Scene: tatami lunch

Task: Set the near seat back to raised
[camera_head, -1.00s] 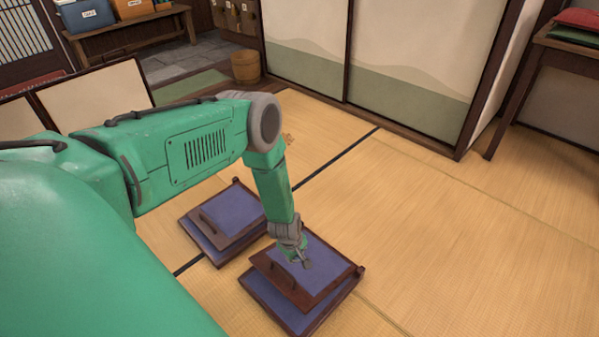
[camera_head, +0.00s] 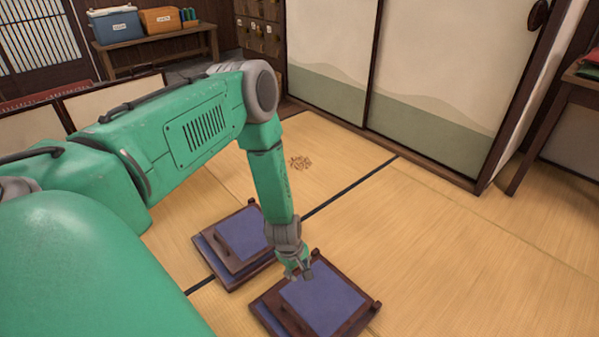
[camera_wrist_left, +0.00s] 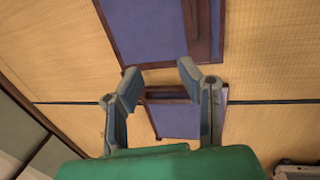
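The near seat (camera_head: 322,297) is a low wooden frame with blue panels, on the tatami at the bottom middle of the head view. Its blue-topped back panel lies low over the base; its exact tilt is hard to tell. The seat also shows at the top of the left wrist view (camera_wrist_left: 150,32), with a wooden bar along its right side. My left gripper (camera_head: 300,273) is at the seat's upper left edge in the head view. Its fingers (camera_wrist_left: 160,69) are apart with nothing between them. Contact with the seat cannot be told. My right gripper is out of view.
A second, similar seat (camera_head: 243,235) stands just left of and beyond the near one, close to my left forearm. Open tatami (camera_head: 460,240) lies to the right. Sliding doors (camera_head: 430,100) and a bench with boxes (camera_head: 165,40) are at the back.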

